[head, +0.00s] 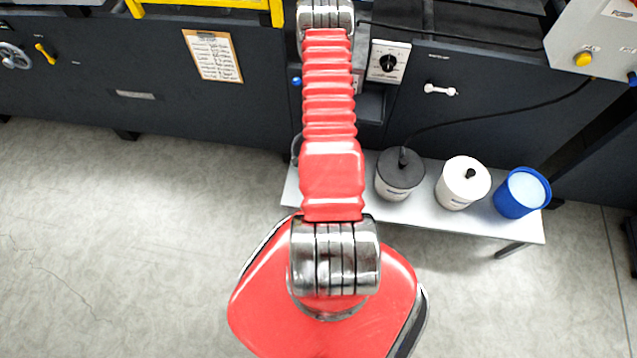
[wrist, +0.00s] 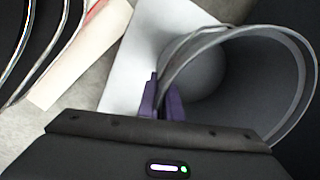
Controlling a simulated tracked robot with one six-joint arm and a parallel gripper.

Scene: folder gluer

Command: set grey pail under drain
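The grey pail (wrist: 240,80) fills the right of the wrist view, with its open mouth and pale rim toward the camera. My gripper (wrist: 163,98) has two purple fingers, one on each side of the pail's near-left wall, and looks shut on that wall at the rim. In the head view my arm hides the gripper and nearly all of the pail; only a thin curved edge shows left of the arm, and I cannot tell whether it is the pail. I cannot make out the drain in either view.
A low white bench (head: 425,212) carries a dark-lidded pot (head: 399,185), a white lidded pot (head: 455,190) and a blue bucket (head: 513,202). The dark machine (head: 150,75) stands behind, with a dial panel (head: 388,62). The floor (head: 110,230) at left is clear.

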